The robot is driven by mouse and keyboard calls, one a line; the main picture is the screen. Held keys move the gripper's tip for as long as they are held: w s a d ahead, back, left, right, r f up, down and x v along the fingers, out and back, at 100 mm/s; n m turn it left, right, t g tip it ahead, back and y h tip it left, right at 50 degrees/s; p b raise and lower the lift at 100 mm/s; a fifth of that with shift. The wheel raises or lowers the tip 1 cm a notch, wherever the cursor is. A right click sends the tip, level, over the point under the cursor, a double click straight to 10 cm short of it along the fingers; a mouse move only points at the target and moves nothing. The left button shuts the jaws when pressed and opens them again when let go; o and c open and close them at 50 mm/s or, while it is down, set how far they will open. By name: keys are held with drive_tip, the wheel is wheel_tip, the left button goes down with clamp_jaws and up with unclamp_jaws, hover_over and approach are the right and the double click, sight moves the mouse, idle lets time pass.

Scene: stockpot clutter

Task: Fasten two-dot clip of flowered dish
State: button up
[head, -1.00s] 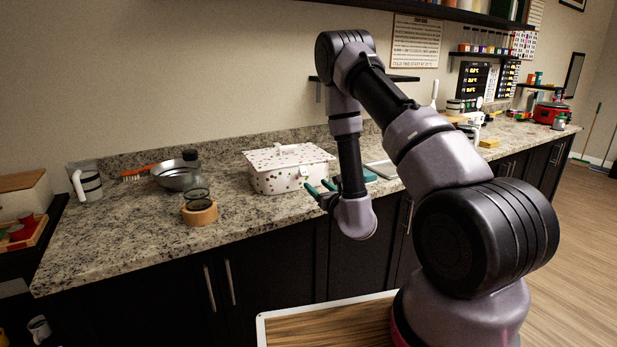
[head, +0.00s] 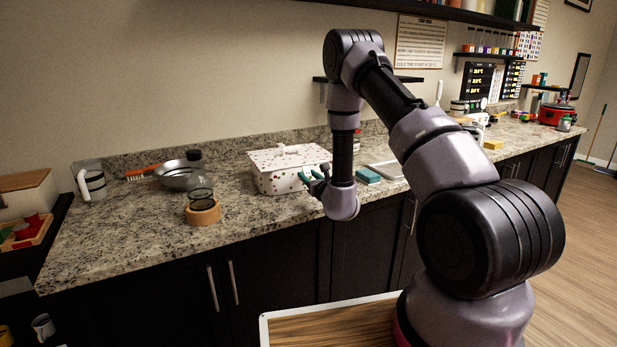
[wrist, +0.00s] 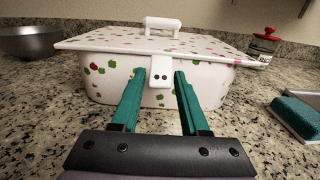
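The flowered dish (head: 284,180) is a white box with coloured spots, standing on the granite counter. Its lid (head: 290,157) lies on top and has a white handle (wrist: 162,24). In the wrist view the two-dot clip (wrist: 161,73), a white tab with two dark dots, hangs down the dish's near wall (wrist: 108,80). My gripper (wrist: 157,82) has two green fingers, open and apart, one on each side of the clip. I cannot tell whether the fingers touch the dish. In the head view my gripper (head: 308,177) is at the dish's front right.
A blue sponge (head: 368,175) and a grey tray (head: 388,169) lie right of the dish. A metal bowl (head: 174,176), a glass bottle on a cork-coloured ring (head: 203,212) and a mug (head: 92,182) stand left. A red-lidded jar (wrist: 265,42) is behind right.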

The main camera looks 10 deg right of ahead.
clamp_jaws()
drive_tip(key=shift+r, duration=0.2)
drive_tip(key=shift+w+r+g, duration=0.3)
drive_tip(key=shift+r+g, duration=0.25)
drive_tip(key=shift+g, duration=0.65)
drive_tip(key=shift+w+a+r+g+h, duration=0.1)
drive_tip(key=shift+w+r+g+h, duration=0.15)
drive_tip(key=shift+g, duration=0.55)
drive_tip(key=shift+w+a+r+g+h, duration=0.15)
drive_tip(key=shift+r+g+h, duration=0.15)
drive_tip(key=shift+g, duration=0.5)
drive_tip(key=shift+d, duration=0.1)
drive_tip(key=shift+o, duration=2.4)
unclamp_jaws()
drive_tip(key=shift+f, duration=0.1)
